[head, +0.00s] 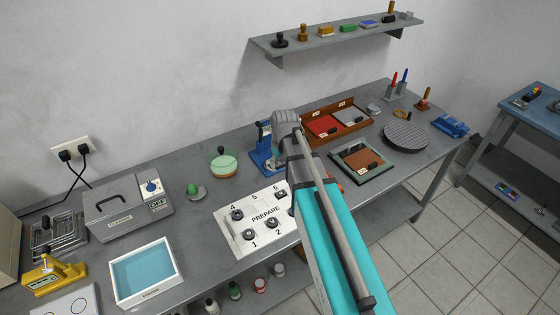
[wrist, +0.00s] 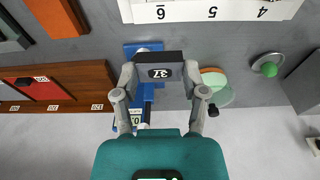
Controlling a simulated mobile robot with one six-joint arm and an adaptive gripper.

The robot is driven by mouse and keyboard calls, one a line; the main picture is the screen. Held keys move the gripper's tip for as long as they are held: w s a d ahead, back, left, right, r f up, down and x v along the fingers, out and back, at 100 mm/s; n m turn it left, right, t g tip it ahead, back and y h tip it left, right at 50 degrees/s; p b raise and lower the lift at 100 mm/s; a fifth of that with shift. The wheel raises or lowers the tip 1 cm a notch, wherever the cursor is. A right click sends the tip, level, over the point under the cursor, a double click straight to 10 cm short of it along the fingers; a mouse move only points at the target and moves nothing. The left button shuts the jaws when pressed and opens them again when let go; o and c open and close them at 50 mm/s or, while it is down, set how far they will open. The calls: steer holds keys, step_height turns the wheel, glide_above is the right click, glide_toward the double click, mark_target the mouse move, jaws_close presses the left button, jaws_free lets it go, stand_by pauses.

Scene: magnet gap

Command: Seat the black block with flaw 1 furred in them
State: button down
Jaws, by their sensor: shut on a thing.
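The block is held level across the fingertips. A blue stand-like device (wrist: 130,49) lies below and behind the block, partly covered by it and by my fingers. In the head view this blue device (head: 262,138) stands on the bench just left of my arm. My arm hides the gripper and the held block there. Whether the block touches the device cannot be told. No flaw can be made out on the block.
A white PREPARE board (head: 235,249) with numbered places and several dark pieces lies left of my arm. A green-lidded round dish (head: 222,166) stands near the blue device. A brown tray (head: 356,104) with red and grey panels and a framed mat (head: 347,176) lie to the right.

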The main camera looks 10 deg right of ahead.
steer(key=shift+f, duration=0.1)
steer(key=shift+f+b, duration=0.4)
steer(key=shift+b, duration=0.1)
steer(key=shift+d, duration=0.2)
